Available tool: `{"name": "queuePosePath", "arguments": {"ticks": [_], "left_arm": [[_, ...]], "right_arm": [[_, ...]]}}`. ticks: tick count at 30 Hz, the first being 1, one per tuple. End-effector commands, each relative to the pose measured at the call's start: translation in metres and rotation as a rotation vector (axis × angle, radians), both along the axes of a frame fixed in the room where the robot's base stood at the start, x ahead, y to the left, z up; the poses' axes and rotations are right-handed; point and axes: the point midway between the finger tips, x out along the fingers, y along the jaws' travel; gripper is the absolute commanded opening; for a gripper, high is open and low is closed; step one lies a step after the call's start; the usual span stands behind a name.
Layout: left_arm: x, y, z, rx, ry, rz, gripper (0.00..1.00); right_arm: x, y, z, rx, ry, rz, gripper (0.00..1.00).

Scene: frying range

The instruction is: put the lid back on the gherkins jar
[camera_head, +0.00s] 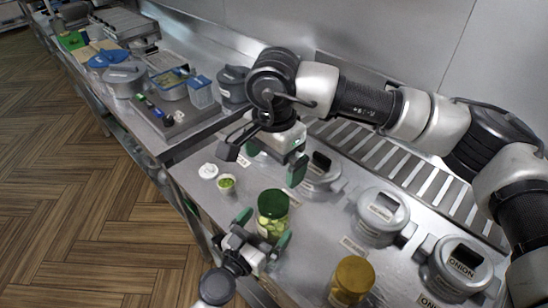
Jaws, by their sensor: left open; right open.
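The gherkins jar (269,226), clear glass with pale green slices inside, stands on the steel counter. A dark green lid (273,203) sits on its top and looks about level; whether it is fully seated I cannot tell. My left gripper (263,229) is open, with one finger on each side of the jar's lower body; whether they touch the glass I cannot tell. My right gripper (264,161) is open and empty, above the counter behind the jar, apart from the lid.
A small cup of green pieces (227,185) and a white round item (208,171) stand left of the jar. A jar with a mustard-coloured top (352,278) stands at front right. Lidded metal containers, one labelled onion (461,264), line the right side.

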Motion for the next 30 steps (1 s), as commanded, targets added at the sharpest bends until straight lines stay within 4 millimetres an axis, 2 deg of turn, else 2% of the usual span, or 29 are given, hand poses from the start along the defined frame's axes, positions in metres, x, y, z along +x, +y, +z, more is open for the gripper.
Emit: {"name": "queuePosePath", "arguments": {"ticks": [1,6,12,30], "left_arm": [[-0.011,0.007,-0.004,0.003,0.003,0.000,1.00],[-0.039,0.026,-0.004,0.003,0.003,0.000,1.00],[-0.060,0.040,-0.003,0.002,0.002,0.000,1.00],[-0.064,0.043,0.000,0.001,0.001,0.001,1.00]], "right_arm": [[0.000,0.000,-0.004,0.000,0.000,0.000,1.00],[0.000,0.000,-0.012,0.000,0.000,0.000,1.00],[0.000,0.000,-0.017,0.000,0.000,0.000,1.00],[0.000,0.000,-0.018,0.000,0.000,0.000,1.00]]}}
